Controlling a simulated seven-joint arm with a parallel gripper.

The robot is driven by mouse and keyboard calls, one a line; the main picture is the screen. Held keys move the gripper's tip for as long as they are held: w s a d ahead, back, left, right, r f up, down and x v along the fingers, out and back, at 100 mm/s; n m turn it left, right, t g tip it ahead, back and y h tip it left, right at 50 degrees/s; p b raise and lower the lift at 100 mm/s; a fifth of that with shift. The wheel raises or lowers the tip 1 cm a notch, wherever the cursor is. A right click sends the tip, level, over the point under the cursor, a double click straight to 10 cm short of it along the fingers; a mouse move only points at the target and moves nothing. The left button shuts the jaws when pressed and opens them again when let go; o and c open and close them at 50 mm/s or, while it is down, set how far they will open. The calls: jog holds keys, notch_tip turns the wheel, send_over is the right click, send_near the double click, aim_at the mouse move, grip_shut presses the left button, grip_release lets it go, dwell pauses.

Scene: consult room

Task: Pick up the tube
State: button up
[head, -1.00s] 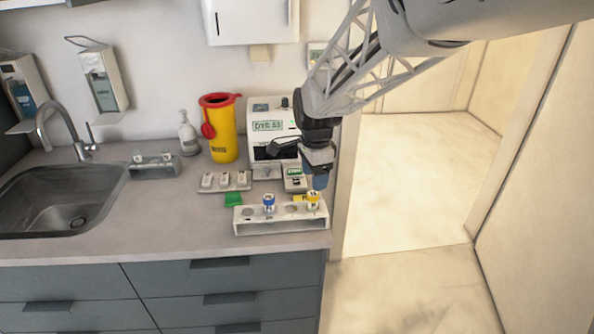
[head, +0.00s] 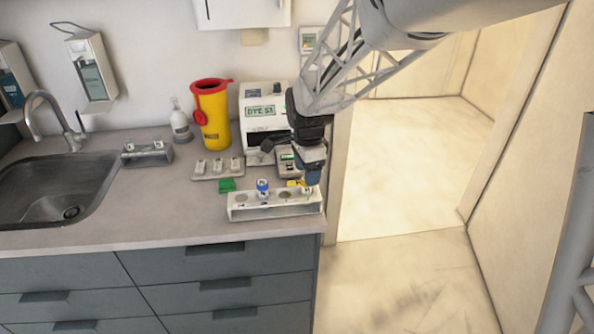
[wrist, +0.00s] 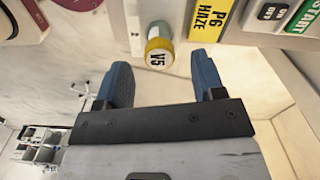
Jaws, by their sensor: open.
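A yellow-capped tube (wrist: 158,50), its cap marked V5, shows in the wrist view just ahead of and between my fingertips. In the head view this tube is mostly hidden by my gripper (head: 313,182), which is over the right end of the white rack (head: 275,210). A blue-capped tube (head: 262,189) stands upright in the same rack, left of my gripper. My gripper (wrist: 160,62) is open, with its blue fingers apart and nothing held between them.
A white device with a display (head: 262,112) and a small tray (head: 217,168) stand behind the rack. A yellow bin with a red lid (head: 212,117) stands farther back.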

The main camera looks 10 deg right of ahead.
jog(key=shift+f, duration=2.2)
jog(key=c, duration=1)
jog(key=shift+r, duration=0.1)
jog(key=shift+r, duration=4.95)
jog(key=w+a+r, duration=0.4)
jog(key=w, duration=0.7)
jog(key=w+a+r, duration=0.4)
jog(key=w, duration=0.8)
jog(key=w+a+r, duration=0.3)
jog(key=w+a, duration=0.1)
jog(key=w, duration=0.8)
jog(key=shift+a+r, duration=0.4)
